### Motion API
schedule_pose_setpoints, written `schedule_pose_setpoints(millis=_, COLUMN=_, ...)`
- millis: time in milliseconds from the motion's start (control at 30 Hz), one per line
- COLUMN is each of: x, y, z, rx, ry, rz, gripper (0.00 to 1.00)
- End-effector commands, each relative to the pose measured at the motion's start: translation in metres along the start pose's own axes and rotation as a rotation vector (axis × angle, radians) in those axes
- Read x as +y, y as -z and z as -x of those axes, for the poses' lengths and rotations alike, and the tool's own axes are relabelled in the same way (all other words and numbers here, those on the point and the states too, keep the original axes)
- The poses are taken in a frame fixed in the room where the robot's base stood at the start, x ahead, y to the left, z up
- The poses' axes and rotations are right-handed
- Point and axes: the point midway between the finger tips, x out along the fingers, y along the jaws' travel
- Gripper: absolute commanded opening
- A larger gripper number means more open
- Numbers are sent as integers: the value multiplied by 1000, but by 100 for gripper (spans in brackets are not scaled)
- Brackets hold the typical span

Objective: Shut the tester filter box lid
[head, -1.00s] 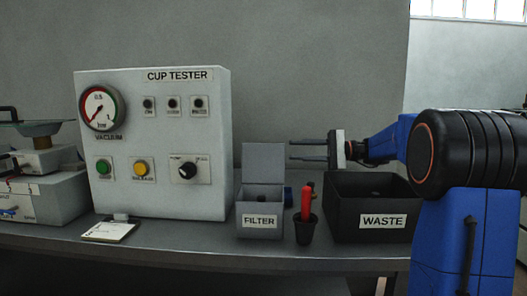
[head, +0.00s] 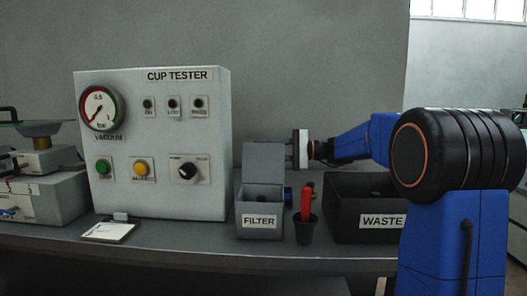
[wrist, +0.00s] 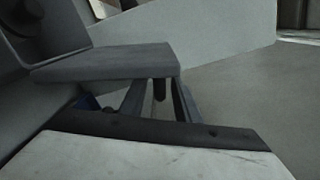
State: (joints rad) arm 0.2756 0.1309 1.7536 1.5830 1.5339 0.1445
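The grey filter box (head: 260,221), with a FILTER label on its front, stands on the bench between the cup tester and the waste box. Its lid (head: 263,163) is open and upright at the back of the box. My gripper (head: 289,152) is at the lid's right edge, with its fingers reaching left and their ends hidden behind the lid. In the wrist view, a grey slab that looks like the lid (wrist: 110,62) covers the far ends of the fingers (wrist: 160,103). The fingers are apart with nothing seen between them. Contact with the lid cannot be told.
The cup tester (head: 150,130) stands close left of the filter box. A dark cup (head: 305,231) holding a red-handled tool is just right of it. The black waste box (head: 345,228) stands further right, below my arm. A notepad (head: 110,231) lies at the front left.

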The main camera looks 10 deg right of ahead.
Motion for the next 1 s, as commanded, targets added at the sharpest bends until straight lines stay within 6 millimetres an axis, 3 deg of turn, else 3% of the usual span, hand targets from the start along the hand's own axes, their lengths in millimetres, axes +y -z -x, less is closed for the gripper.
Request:
schedule_pose_setpoints(millis=133, x=0, y=0, z=0, rx=0, ry=0, rz=0, gripper=27)
schedule_pose_setpoints(millis=233, x=0, y=0, z=0, rx=0, ry=0, rz=0, gripper=3)
schedule_pose_setpoints(millis=267, x=0, y=0, z=0, rx=0, ry=0, rz=0, gripper=0)
schedule_pose_setpoints(millis=667, x=-2, y=-5, z=1, rx=0, ry=1, rz=41, gripper=0)
schedule_pose_setpoints(millis=1000, x=-5, y=-34, z=1, rx=0, ry=2, rz=264, gripper=0)
